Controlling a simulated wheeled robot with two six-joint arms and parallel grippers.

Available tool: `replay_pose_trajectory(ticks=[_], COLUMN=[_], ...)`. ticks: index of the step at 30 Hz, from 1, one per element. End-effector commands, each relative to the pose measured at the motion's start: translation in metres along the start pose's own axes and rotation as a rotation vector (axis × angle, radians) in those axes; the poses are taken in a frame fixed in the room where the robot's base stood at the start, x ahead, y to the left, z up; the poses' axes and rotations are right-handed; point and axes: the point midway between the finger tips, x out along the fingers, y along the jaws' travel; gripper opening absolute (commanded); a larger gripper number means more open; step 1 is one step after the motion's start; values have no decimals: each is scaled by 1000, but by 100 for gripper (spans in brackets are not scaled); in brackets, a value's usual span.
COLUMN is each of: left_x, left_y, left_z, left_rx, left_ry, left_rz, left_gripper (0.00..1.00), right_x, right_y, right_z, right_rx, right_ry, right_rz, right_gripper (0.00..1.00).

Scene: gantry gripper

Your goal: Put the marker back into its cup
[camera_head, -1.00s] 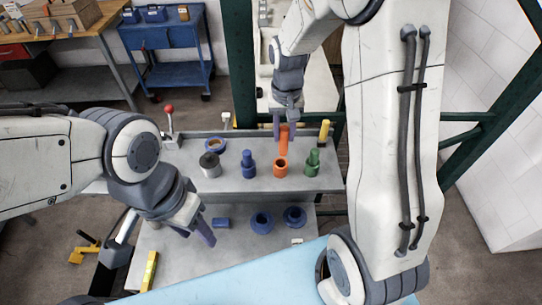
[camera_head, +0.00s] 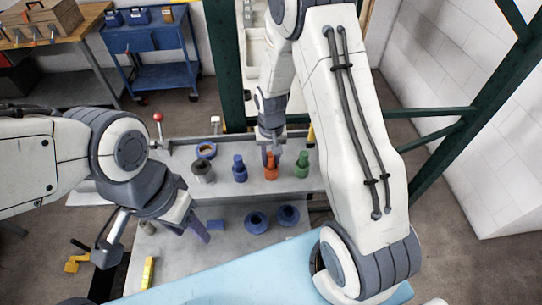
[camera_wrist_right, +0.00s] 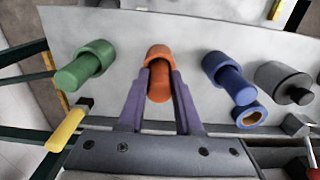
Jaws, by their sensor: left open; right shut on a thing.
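The orange marker (camera_wrist_right: 159,85) is between the fingers of my right gripper (camera_wrist_right: 160,74), which is shut on it. The orange cup (camera_wrist_right: 159,51) is directly beyond the marker in the right wrist view, and the marker's far end appears to be inside the cup's mouth. How deep it sits cannot be told. In the head view the orange cup (camera_head: 271,173) stands on the grey shelf, with my right gripper (camera_head: 271,152) directly over it. My left gripper (camera_head: 190,229) is open and empty at the lower left, away from the cups.
A blue marker in a blue cup (camera_head: 240,175) stands left of the orange cup, and a green marker in a green cup (camera_head: 300,170) right of it. A grey cylinder (camera_head: 203,172) and blue ring (camera_head: 206,150) are further left. Blue round parts (camera_head: 256,222) lie on the lower surface.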

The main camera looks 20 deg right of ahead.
Motion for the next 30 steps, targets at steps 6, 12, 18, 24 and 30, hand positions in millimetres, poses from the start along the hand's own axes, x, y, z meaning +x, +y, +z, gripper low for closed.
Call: replay_pose_trajectory(ticks=[6, 12, 18, 24, 30], left_x=[0, 0, 6, 20, 31], left_y=[0, 0, 0, -1, -2], left_z=[0, 0, 0, 1, 2], left_rx=[0, 0, -1, -3, -5], left_ry=[0, 0, 0, 0, 0], left_rz=[0, 0, 0, 0, 0], left_gripper=[50, 50, 50, 50, 50], right_x=[0, 0, -12, -47, -89], right_y=[1, 1, 1, 1, 1], right_z=[0, 0, -1, -1, -1], right_rx=[1, 2, 2, 1, 1], right_ry=[-1, -1, 3, 7, 6], right_rz=[0, 0, -1, -2, -2], right_gripper=[63, 63, 63, 63, 63])
